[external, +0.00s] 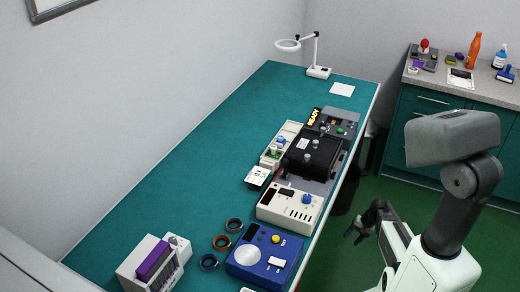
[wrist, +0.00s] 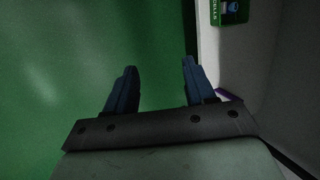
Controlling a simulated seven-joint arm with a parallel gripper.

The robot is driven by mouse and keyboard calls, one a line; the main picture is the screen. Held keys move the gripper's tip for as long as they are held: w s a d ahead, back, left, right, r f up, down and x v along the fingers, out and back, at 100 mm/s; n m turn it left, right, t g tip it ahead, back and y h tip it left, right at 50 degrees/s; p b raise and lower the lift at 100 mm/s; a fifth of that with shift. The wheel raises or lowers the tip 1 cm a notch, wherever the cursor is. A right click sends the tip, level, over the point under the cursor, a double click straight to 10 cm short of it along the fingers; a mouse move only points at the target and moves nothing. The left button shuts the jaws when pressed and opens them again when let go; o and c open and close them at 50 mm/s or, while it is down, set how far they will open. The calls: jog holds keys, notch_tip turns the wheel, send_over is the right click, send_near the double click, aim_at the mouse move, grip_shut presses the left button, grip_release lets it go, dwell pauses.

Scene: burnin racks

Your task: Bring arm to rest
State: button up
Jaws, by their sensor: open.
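My gripper (external: 366,222) hangs beside the right edge of the long green-topped bench (external: 185,150), over the green floor. In the wrist view my gripper (wrist: 158,85) shows two dark blue fingers spread apart with nothing between them. My arm stands at the right of the external view, with its upper link raised and folded. The gripper is apart from everything on the bench.
On the bench stand a blue device (external: 264,256), a beige device (external: 290,207), a black-topped unit (external: 311,155), several dark rings, a white rack (external: 150,265) and a magnifier lamp (external: 318,72). A dark bin (external: 345,190) is by the bench. A green cabinet (external: 440,110) stands behind.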

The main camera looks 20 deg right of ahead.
jog(key=s+a+f+n+g+h, duration=0.1)
jog(key=s+a+f+n+g, duration=0.1)
jog(key=s+a+f, duration=0.4)
jog(key=s+a+f+n+g, duration=0.2)
jog(key=s+a+g, duration=0.1)
jog(key=s+a, duration=0.55)
jog(key=s+a+f+n+g+h, duration=0.1)
jog(key=s+n+h, duration=0.1)
jog(key=s, duration=0.5)
jog(key=s+a+n+g+h, duration=0.1)
jog(key=s+a+n+g, duration=0.1)
jog(key=s, duration=0.6)
jog(key=shift+s+a+f+h, duration=0.3)
jog(key=shift+f+h, duration=0.1)
jog(key=shift+c, duration=0.4)
